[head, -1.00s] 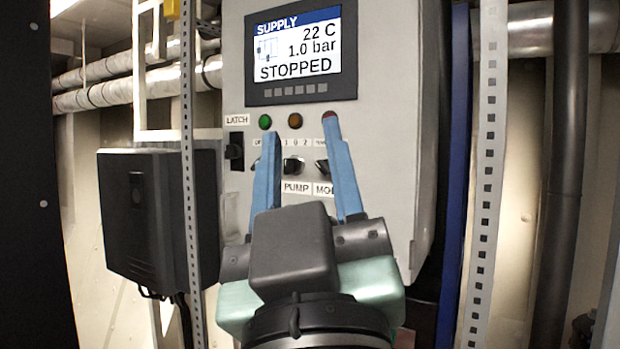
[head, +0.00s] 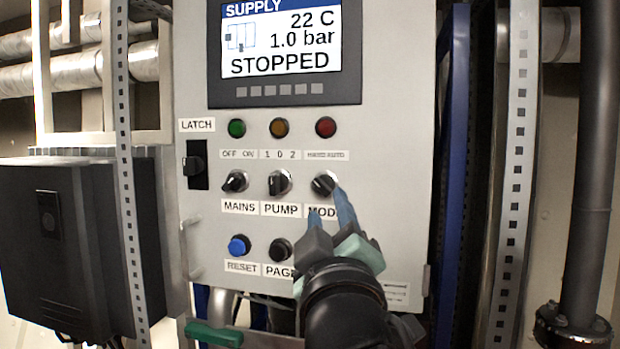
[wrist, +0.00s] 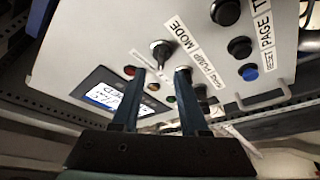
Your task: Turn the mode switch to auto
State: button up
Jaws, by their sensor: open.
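The mode switch (head: 324,183) is a black rotary knob on the grey panel, below a small hand/auto label and above the partly covered MODE label. Which way its pointer faces is hard to tell. My gripper (head: 328,203) is just below and in front of it in the head view, with blue fingers reaching up. In the wrist view the mode switch (wrist: 160,50) lies ahead of the gap between the fingertips of my open gripper (wrist: 157,73). The fingers hold nothing, and I cannot tell whether they touch the knob.
The pump (head: 279,183) and mains (head: 235,181) knobs sit to the left. The reset button (head: 239,246) and page button (head: 280,250) are below. A latch (head: 194,166) is at the panel's left. The screen (head: 281,42) reads STOPPED. A perforated post (head: 513,180) stands right.

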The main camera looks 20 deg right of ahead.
aim_at(322, 190)
jog(key=shift+p+x, duration=1.1)
jog(key=shift+x, duration=1.9)
jog(key=shift+a, duration=0.15)
grip_shut()
jog(key=shift+f, duration=0.1)
